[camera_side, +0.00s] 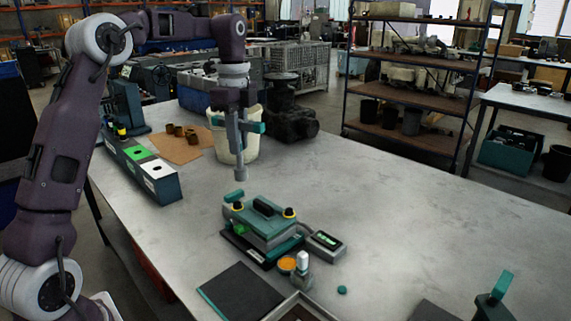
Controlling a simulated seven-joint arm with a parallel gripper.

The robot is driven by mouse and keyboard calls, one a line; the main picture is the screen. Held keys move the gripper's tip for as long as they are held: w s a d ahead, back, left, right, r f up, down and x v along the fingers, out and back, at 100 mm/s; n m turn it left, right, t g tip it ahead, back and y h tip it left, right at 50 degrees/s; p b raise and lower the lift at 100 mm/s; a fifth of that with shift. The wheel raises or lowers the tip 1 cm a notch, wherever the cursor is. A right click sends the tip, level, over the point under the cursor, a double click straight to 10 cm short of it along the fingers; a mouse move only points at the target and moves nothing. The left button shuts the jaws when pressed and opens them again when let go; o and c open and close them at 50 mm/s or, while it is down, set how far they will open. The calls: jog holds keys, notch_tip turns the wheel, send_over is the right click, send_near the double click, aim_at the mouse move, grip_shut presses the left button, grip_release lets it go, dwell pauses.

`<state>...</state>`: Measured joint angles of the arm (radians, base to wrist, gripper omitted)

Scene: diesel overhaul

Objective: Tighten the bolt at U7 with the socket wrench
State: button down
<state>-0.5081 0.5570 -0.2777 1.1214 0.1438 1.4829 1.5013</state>
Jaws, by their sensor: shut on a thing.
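My gripper (236,105) points down over the left part of the table. It is shut on a grey and teal tool, which I take to be the socket wrench (239,146). The wrench hangs upright, its lower end above the table and close to the back left end of a teal and grey unit (264,219). The wrench end appears apart from the unit. Small yellow and black round parts sit on the unit. I cannot pick out the bolt at U7 or read any label for it. The fingertips are small and partly hidden by the wrench.
A white bucket (223,148) stands behind the wrench. A box row with green and white tops (160,170) and brown cylinders on cardboard (168,148) are left.

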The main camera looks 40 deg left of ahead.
aim_at(240, 170)
jog(key=shift+s+a+r+m, duration=0.2)
jog(key=shift+s+a+m, duration=0.2)
jog(key=shift+a, duration=0.25)
notch_tip(240, 170, down, 7)
jog(key=n, duration=3.3)
jog(key=shift+a+f, duration=0.1)
jog(key=shift+f, duration=0.05)
